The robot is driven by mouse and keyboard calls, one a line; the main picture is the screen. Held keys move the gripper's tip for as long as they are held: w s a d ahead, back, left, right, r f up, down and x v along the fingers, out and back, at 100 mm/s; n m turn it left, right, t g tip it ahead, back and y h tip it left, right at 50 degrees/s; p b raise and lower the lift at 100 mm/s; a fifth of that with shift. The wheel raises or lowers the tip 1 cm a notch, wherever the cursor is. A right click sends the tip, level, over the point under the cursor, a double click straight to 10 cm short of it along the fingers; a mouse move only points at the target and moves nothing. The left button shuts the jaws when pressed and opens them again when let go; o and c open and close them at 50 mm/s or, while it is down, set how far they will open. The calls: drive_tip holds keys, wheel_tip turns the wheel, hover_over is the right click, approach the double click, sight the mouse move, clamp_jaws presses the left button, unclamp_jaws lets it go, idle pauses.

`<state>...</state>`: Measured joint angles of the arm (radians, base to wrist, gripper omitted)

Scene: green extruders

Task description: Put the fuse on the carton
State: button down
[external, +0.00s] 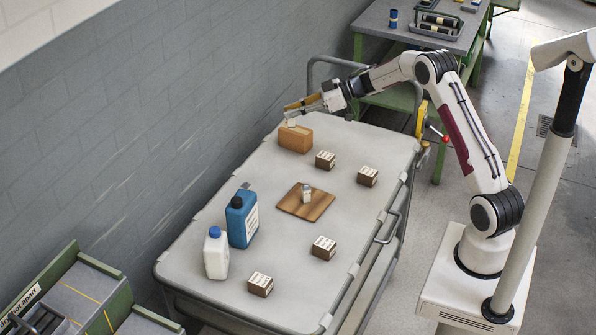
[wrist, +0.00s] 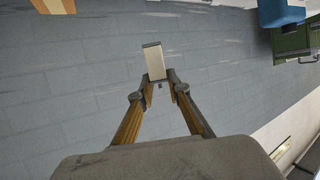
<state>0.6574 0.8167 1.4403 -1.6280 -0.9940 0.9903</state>
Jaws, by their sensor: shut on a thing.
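The carton is a plain brown box (external: 295,140) near the far end of the cart. My gripper (external: 289,109) is over it, with its fingers pointing left towards the wall. It is shut on a small pale block with dark ends, the fuse (external: 291,122), just above the carton's top. I cannot tell whether the fuse touches the carton. In the wrist view the fuse (wrist: 155,62) sits between the tips of my gripper (wrist: 158,84), standing nearly upright in the picture. A brown corner (wrist: 53,5) shows at the top left there, perhaps the carton.
Several small dark boxes with white labels (external: 325,160) stand on the cart (external: 235,285). A wooden board (external: 290,205) carries a small bottle (external: 306,194). A blue jug (external: 240,220) and a white bottle (external: 216,254) stand at left. The wall (external: 120,110) is close behind.

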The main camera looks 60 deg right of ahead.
drive_tip(key=w+d+m+t+h, duration=0.1)
drive_tip(key=d+m+h, duration=0.4)
drive_tip(key=d, duration=0.6)
drive_tip(key=shift+d+r+t+h, duration=0.2)
drive_tip(key=shift+d+t+h, duration=0.15)
drive_tip(key=shift+h, duration=0.15)
drive_tip(key=shift+w, duration=0.1)
hover_over(305, 132)
drive_tip(key=shift+w+d+f, duration=0.1)
drive_tip(key=shift+f, duration=3)
drive_tip(key=shift+f, duration=1.9)
drive_tip(key=shift+f, duration=0.15)
